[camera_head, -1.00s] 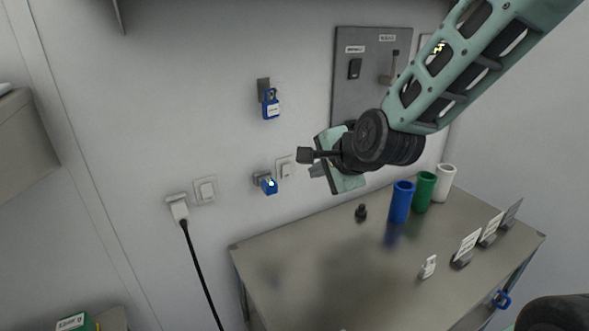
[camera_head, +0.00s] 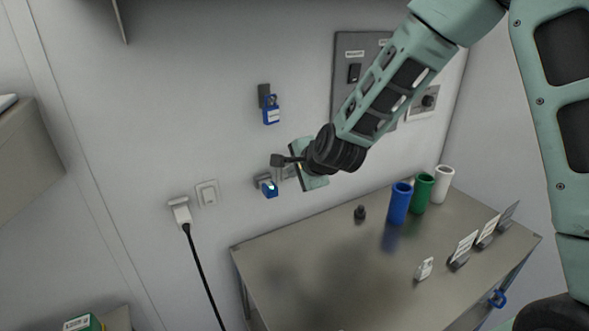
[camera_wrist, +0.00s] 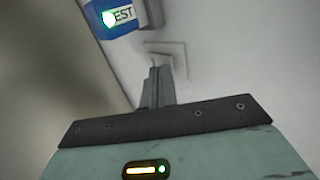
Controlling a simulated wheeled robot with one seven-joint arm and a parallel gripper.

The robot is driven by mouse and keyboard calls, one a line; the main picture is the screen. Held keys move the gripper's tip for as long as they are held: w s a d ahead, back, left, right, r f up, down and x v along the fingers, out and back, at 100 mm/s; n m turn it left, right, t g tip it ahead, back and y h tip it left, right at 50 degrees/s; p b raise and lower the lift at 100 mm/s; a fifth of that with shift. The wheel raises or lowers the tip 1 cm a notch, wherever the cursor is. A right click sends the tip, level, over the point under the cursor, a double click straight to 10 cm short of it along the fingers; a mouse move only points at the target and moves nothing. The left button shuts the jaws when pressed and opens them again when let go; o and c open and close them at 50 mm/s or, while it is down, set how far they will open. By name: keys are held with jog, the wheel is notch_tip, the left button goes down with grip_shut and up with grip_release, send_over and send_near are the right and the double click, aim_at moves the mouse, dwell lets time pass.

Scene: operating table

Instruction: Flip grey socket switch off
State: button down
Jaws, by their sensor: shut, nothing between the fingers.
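My gripper (camera_head: 303,168) is close to the wall, in front of the switch plate right of the blue tagged item (camera_head: 268,186). In the wrist view its fingers (camera_wrist: 157,72) are shut and empty, with the tips at a pale wall switch plate (camera_wrist: 178,52). They hide part of that plate, and I cannot tell whether they touch it. The blue item, with lettering ending in "EST", also shows in the wrist view (camera_wrist: 112,18). Further left on the wall are another switch (camera_head: 207,193) and a pale plug (camera_head: 180,211) with a black cable. The switch positions are too small to read.
A blue padlock (camera_head: 271,112) hangs above on the wall. A grey panel (camera_head: 347,50) is partly behind my arm. The metal table (camera_head: 310,280) below holds a blue cup (camera_head: 400,203), a green cup (camera_head: 423,188), a white cup (camera_head: 444,180) and several small items.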

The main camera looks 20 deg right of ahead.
jog(key=shift+w+r, duration=0.1)
jog(key=shift+w, duration=0.15)
jog(key=shift+r, duration=0.2)
jog(key=shift+r+p, duration=0.45)
jog(key=shift+r, duration=0.15)
dwell(0.4)
